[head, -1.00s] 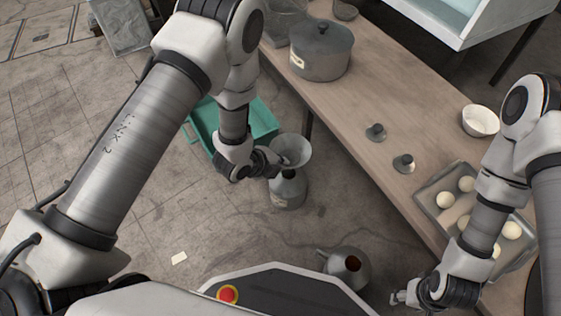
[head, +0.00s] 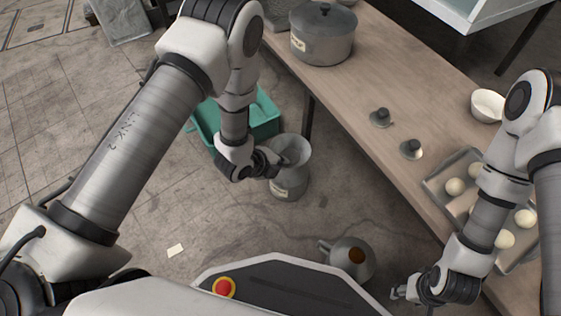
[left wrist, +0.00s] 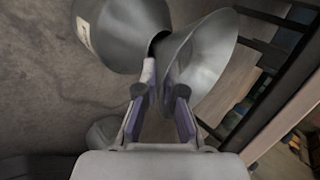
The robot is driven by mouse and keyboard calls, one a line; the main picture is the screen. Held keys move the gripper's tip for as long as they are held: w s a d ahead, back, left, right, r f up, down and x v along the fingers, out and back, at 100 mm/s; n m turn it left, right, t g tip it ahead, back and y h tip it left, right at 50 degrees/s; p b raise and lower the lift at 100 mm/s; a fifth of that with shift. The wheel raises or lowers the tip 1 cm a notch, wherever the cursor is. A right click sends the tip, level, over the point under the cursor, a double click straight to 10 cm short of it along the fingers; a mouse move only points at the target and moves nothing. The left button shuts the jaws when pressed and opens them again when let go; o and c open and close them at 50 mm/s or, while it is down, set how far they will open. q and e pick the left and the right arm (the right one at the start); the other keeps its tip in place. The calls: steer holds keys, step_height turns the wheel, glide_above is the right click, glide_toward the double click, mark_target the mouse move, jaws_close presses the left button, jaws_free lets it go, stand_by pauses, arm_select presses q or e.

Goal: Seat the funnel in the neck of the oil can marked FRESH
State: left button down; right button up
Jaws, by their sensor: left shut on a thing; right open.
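The grey metal funnel (head: 293,148) is tilted over a grey can (head: 289,187) on the floor and hides its mouth in the head view. My left gripper (head: 275,162) is shut on the funnel at its narrow end. In the left wrist view the funnel (left wrist: 210,55) flares to the right of the fingers (left wrist: 161,98), and the can (left wrist: 117,32) with a pale label is at upper left. I cannot tell whether the spout is inside the neck. The label is unreadable. A second can (head: 349,262) with a side spout stands nearer my base. My right gripper (head: 401,292) is open and empty.
A teal crate (head: 262,107) stands behind the held funnel. A wooden table (head: 385,65) on the right carries a lidded pot (head: 323,36), two small knobbed pieces, a white bowl (head: 487,105) and a tray (head: 433,188) with several pale balls.

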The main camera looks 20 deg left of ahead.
arm_select(q)
steer(key=shift+f+b, duration=0.35)
steer(key=shift+f, duration=0.2)
steer(key=c, duration=1.2)
jaws_free()
steer(key=v, duration=1.2)
